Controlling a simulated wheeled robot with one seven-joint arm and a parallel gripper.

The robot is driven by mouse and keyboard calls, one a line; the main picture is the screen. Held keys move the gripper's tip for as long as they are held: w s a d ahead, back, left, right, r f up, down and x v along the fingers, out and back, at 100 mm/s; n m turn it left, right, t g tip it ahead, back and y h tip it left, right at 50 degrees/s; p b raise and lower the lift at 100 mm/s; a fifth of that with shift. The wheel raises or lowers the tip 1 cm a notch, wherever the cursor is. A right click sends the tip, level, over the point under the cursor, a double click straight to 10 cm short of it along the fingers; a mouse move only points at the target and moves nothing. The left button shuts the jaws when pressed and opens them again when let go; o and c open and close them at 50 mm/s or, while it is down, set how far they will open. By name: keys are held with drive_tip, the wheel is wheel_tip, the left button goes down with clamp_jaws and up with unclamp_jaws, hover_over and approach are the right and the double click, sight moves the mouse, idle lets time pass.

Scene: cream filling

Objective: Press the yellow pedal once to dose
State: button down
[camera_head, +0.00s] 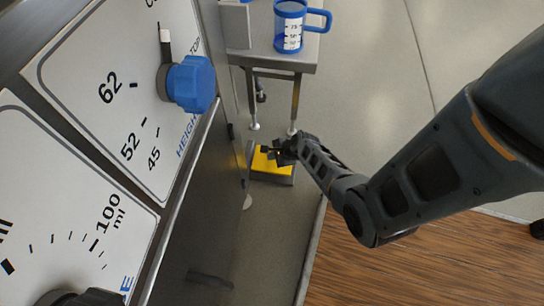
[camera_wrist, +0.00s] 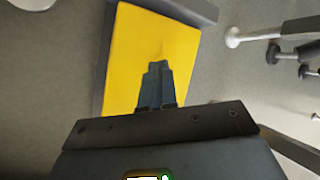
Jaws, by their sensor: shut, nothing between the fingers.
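The yellow pedal (camera_head: 264,163) lies low near the floor, beside the machine's steel side, in a dark grey frame. In the wrist view the yellow pedal (camera_wrist: 130,50) fills the upper left middle. My gripper (camera_head: 276,153) is over the pedal in the head view and covers part of it. In the wrist view my gripper (camera_wrist: 157,70) has its fingers together and empty, with the tips over the pedal's yellow face. A faint shadow shows just past the tips. I cannot tell whether the tips touch the pedal.
A steel side table (camera_head: 300,60) holds a blue-handled measuring jug (camera_head: 290,25). The machine panel with a blue knob (camera_head: 191,84) stands close on the left. White table feet (camera_wrist: 240,36) stand right of the pedal. Grey floor (camera_head: 380,90) is open to the right.

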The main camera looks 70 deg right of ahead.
drive_tip(key=shift+s+f, duration=0.3)
drive_tip(key=shift+f, duration=0.1)
drive_tip(key=shift+r, duration=0.1)
idle(0.3)
drive_tip(key=shift+w+a+r+p, duration=0.1)
drive_tip(key=shift+w+r+p, duration=0.2)
drive_tip(key=shift+r+p, duration=0.6)
drive_tip(key=shift+w+r+p, duration=0.3)
drive_tip(key=shift+r+p, duration=0.6)
drive_tip(key=r+p, duration=0.2)
drive_tip(key=w+r+p, duration=0.1)
drive_tip(key=r+p, duration=0.2)
drive_tip(key=shift+w, duration=0.1)
drive_tip(key=shift+a, duration=0.1)
